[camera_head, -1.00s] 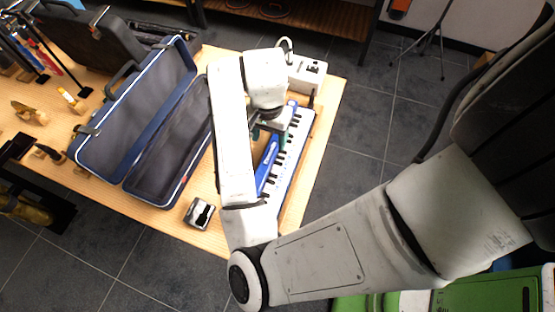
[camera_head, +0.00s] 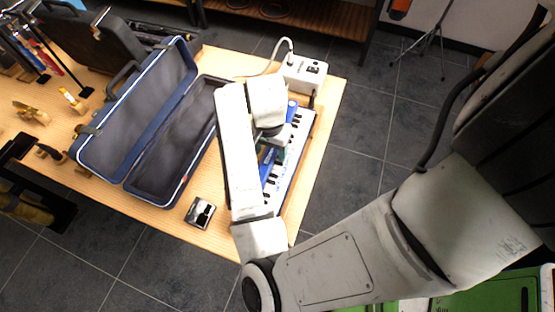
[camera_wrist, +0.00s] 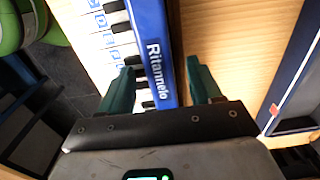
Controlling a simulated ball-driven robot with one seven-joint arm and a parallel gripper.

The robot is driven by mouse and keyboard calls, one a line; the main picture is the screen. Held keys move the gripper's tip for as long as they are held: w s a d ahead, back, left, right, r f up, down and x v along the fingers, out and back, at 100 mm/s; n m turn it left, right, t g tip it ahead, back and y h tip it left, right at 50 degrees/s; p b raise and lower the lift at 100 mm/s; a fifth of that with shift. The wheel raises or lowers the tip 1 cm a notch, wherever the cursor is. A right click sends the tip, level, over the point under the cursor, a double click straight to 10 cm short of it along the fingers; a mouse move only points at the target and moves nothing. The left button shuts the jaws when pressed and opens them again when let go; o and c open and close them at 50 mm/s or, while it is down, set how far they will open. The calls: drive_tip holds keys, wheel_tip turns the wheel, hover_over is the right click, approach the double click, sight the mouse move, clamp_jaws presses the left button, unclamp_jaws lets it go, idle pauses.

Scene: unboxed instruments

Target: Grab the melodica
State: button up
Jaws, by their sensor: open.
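The melodica (camera_head: 296,138) is a blue bar with black and white keys. It lies on the wooden table, near its right edge, partly hidden by my arm in the head view. In the wrist view the melodica (camera_wrist: 152,45) shows its blue side with the lettering "Ritannelo". My gripper (camera_wrist: 160,80) is open, its green fingers on either side of the melodica's blue body, the left finger over the keys and the right finger over bare wood. I cannot tell whether either finger touches it. In the head view my gripper is mostly hidden behind my arm.
An open blue case with grey lining (camera_head: 181,135) stands left of the melodica. A white box with a cable (camera_head: 302,75) sits at its far end. A small black and silver object (camera_head: 200,212) lies near the table's front edge. Bare wood (camera_head: 210,185) separates the case and melodica.

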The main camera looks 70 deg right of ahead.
drive_tip(key=shift+f, duration=0.1)
clamp_jaws()
idle(0.4)
idle(0.8)
